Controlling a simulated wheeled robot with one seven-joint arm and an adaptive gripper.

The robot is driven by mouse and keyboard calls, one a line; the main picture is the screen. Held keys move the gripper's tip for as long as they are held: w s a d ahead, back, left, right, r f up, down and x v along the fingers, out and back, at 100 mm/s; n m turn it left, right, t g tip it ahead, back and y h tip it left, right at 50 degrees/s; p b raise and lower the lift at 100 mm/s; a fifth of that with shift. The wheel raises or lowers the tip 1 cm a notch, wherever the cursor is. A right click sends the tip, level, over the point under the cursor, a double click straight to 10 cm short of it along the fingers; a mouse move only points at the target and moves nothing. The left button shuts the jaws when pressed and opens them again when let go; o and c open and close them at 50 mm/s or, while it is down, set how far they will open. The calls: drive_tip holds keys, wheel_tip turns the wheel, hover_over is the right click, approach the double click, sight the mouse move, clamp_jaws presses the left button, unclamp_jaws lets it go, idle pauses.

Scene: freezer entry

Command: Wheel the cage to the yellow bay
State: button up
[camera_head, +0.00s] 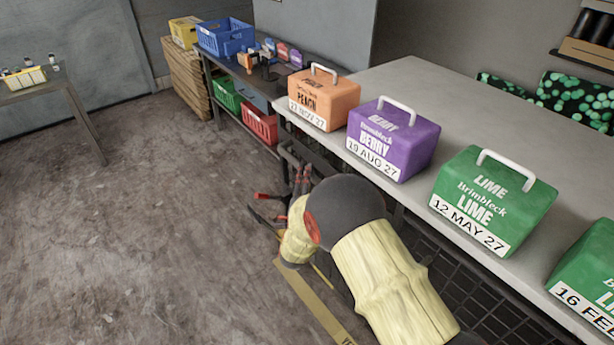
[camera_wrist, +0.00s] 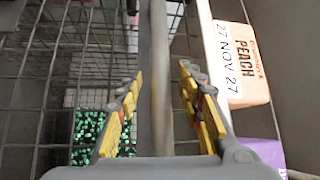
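The cage shows in the wrist view as grey wire mesh (camera_wrist: 60,45), and in the head view as dark mesh (camera_head: 470,300) at the counter's front, partly hidden by my arm. A grey bar (camera_wrist: 158,40) runs down the wrist picture between the fingers of my gripper (camera_wrist: 160,76). The fingers are apart, with a gap visible on each side of the bar. In the head view my gripper is low beside the counter's near edge, partly hidden by my arm. A yellow floor strip (camera_head: 305,295), with cut-off lettering starting "YE", lies below my arm; the bay's extent is not visible.
The counter (camera_head: 400,90) carries orange, purple and green tubs. The orange peach tub (camera_wrist: 243,65) also shows in the wrist view. A dark bench (camera_head: 250,78) with crates stands beyond it, and a small table (camera_head: 40,88) at far left. The concrete floor (camera_head: 130,220) is open at left.

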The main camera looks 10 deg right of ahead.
drive_tip(key=shift+w+d+r, duration=0.1)
drive_tip(key=shift+w+d, duration=0.1)
drive_tip(key=shift+w, duration=0.5)
drive_tip(key=c, duration=0.3)
clamp_jaws()
